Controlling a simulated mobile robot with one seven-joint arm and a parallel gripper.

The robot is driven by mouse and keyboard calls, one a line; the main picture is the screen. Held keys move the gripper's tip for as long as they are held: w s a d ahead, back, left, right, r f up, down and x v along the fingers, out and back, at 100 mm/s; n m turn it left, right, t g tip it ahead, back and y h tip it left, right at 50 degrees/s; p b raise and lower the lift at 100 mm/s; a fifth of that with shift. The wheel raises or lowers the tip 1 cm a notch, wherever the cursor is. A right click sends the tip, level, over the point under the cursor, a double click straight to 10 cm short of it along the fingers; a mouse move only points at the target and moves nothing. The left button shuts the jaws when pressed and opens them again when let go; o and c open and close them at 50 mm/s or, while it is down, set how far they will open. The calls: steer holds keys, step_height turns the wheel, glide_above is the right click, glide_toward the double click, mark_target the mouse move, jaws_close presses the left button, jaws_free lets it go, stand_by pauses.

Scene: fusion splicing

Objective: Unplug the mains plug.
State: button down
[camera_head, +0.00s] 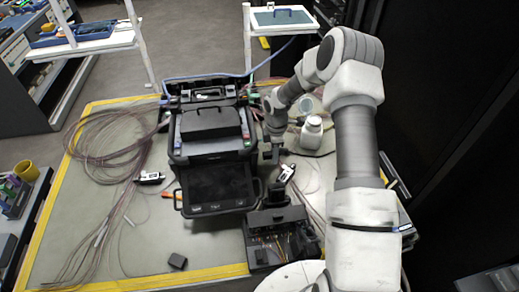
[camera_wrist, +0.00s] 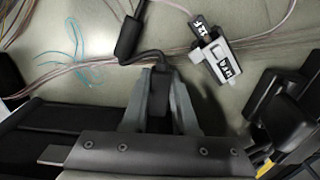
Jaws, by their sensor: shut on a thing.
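My gripper (camera_head: 270,153) is at the right side of the black fusion splicer (camera_head: 212,135) in the head view. In the wrist view, the two grey fingers of my gripper (camera_wrist: 160,105) are shut on the black mains plug (camera_wrist: 160,88), one on each side. A black cable leaves the plug's far end and bends left to a thick black cylinder (camera_wrist: 127,38) lying over the mat. The plug's near end is hidden between the fingers, so I cannot tell whether it sits in a socket. In the head view the plug is too small to make out.
A small white and black clamp (camera_wrist: 215,58) lies close to the right of the plug. Black equipment (camera_wrist: 283,108) stands further right. Thin fibres (camera_wrist: 75,68) cross the mat. An open black box (camera_head: 278,235) and a white bottle (camera_head: 312,130) stand near my arm.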

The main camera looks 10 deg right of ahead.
steer(key=shift+f+b, duration=0.7)
steer(key=shift+f, duration=0.15)
steer(key=c, duration=0.6)
jaws_free()
steer(key=s+r+m+t+h, duration=0.1)
steer(key=s+r+m, duration=0.15)
steer(key=r, duration=1.15)
steer(key=s+r+m, duration=0.1)
steer(key=s+r, duration=0.2)
steer(key=r, duration=1)
steer(key=s+r+m+t, duration=0.1)
steer(key=s+r+m, duration=0.3)
steer(key=s, duration=0.4)
steer(key=s+a+r+m+t, duration=0.1)
steer(key=s+r+m, duration=0.3)
steer(key=s, duration=0.5)
steer(key=s+a+r+m+t+y, duration=0.1)
steer(key=s+r+m+t, duration=0.1)
steer(key=s+r+m, duration=0.2)
steer(key=s+m, duration=0.2)
steer(key=s, duration=0.2)
steer(key=shift+s+a+t, duration=0.2)
steer(key=shift+s+t, duration=0.1)
steer(key=shift+s, duration=0.05)
